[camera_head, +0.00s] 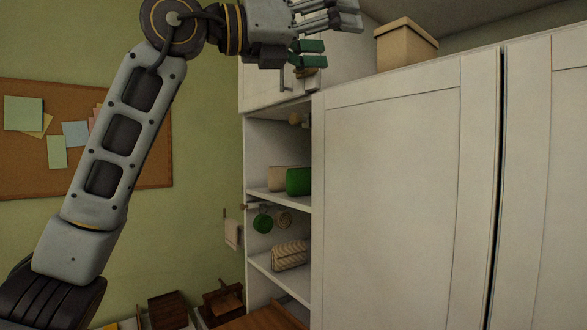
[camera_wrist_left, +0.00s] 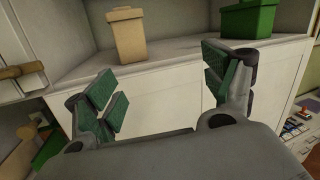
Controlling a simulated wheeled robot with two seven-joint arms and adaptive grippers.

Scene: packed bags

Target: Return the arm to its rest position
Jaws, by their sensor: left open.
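My left arm rises from the lower left in the head view and bends at the top. My left gripper (camera_head: 312,58) is up by the upper part of the white cabinet (camera_head: 395,200). In the left wrist view the left gripper (camera_wrist_left: 165,90) has its green-padded fingers spread wide, with nothing between them. Beyond the fingers, a tan bag or box (camera_wrist_left: 127,35) and a green one (camera_wrist_left: 248,20) stand apart on a pale shelf. My right gripper is in neither view.
Open shelves (camera_head: 278,196) beside the cabinet doors hold a green item (camera_head: 298,181) and a woven bag (camera_head: 290,255). A tan box (camera_head: 405,45) sits on top of the cabinet. A cork board (camera_head: 35,170) hangs on the green wall behind my arm.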

